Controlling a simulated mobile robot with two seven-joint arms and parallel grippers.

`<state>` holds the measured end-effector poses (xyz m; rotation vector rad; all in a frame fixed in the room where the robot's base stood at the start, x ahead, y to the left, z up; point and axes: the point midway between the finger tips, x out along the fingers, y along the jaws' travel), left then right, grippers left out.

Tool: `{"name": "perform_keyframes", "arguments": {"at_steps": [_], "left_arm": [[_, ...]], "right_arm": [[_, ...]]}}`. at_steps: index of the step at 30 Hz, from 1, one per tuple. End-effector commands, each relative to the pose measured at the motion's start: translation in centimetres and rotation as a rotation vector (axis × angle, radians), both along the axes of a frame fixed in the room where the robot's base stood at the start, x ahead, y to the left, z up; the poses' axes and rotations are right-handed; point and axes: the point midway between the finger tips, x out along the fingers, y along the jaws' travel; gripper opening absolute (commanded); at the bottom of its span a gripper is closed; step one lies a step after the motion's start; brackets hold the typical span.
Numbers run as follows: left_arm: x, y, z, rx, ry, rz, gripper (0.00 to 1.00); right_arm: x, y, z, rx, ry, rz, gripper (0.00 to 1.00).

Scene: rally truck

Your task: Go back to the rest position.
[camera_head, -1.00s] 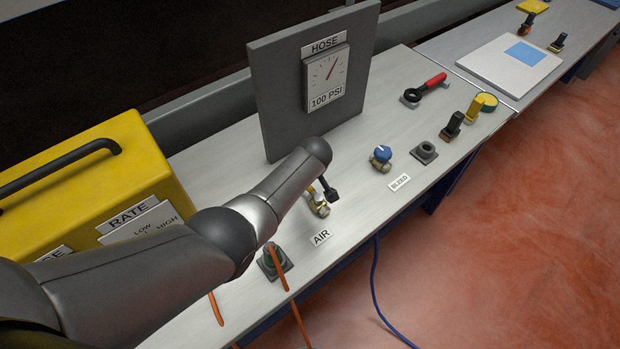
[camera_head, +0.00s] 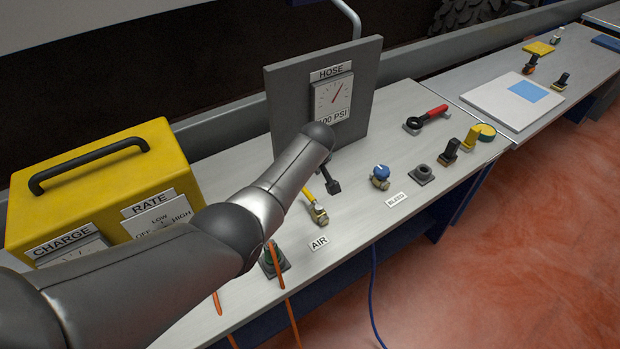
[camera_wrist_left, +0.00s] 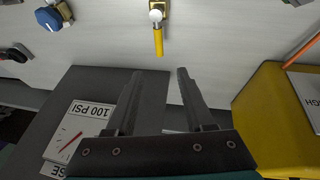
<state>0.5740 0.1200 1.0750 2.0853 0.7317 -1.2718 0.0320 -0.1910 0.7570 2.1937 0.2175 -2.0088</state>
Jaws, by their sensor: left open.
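My left arm (camera_head: 270,205) comes in from the left over the bench, its far end in front of the grey HOSE gauge panel (camera_head: 285,88). My left gripper (camera_wrist_left: 158,72) is open and empty in the left wrist view, its two dark fingers apart. The air valve (camera_wrist_left: 157,14) with a yellow lever lies beyond the fingertips, clear of them. In the head view this valve (camera_head: 318,214) stands just above the AIR label, and only a dark part of the gripper (camera_head: 333,186) shows past the arm. My right gripper is not in view.
A yellow charger box (camera_head: 100,190) with a black handle stands at the left. A blue-knobbed bleed valve (camera_head: 380,176), a red-handled tool (camera_head: 427,117) and several small fittings are on the bench to the right. Orange cables (camera_head: 275,262) run near the arm. Red floor is open at the front right.

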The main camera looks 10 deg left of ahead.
Motion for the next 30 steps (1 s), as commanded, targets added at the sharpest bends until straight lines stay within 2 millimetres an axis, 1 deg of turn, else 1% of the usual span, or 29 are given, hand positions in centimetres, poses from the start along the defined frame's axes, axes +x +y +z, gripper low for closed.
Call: {"name": "perform_keyframes", "arguments": {"at_steps": [5,10,14,17,20,24,26,30], "left_arm": [[0.0,0.0,0.0,0.001,-0.001,0.000,0.53],[-0.1,0.0,-0.1,0.000,0.000,-0.001,0.53],[-0.9,0.0,-0.7,0.001,0.010,-0.024,0.53],[-2.6,0.0,-1.8,0.004,0.026,-0.073,0.53],[-5.1,0.0,-3.0,0.009,0.045,-0.143,0.53],[-9.0,0.4,-4.1,0.020,0.071,-0.247,0.53],[-10.8,0.6,-4.4,0.027,0.081,-0.293,0.53],[-15.1,1.2,-4.6,0.046,0.101,-0.399,0.53]], "right_arm": [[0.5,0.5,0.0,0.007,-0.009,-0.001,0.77],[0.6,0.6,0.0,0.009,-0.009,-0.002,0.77],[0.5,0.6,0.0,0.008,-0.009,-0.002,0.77],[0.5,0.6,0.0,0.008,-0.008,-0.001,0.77],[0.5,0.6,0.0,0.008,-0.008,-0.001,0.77],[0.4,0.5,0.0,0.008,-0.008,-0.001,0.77],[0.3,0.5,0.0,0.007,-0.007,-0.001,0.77],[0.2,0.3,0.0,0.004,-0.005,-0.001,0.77]]}}
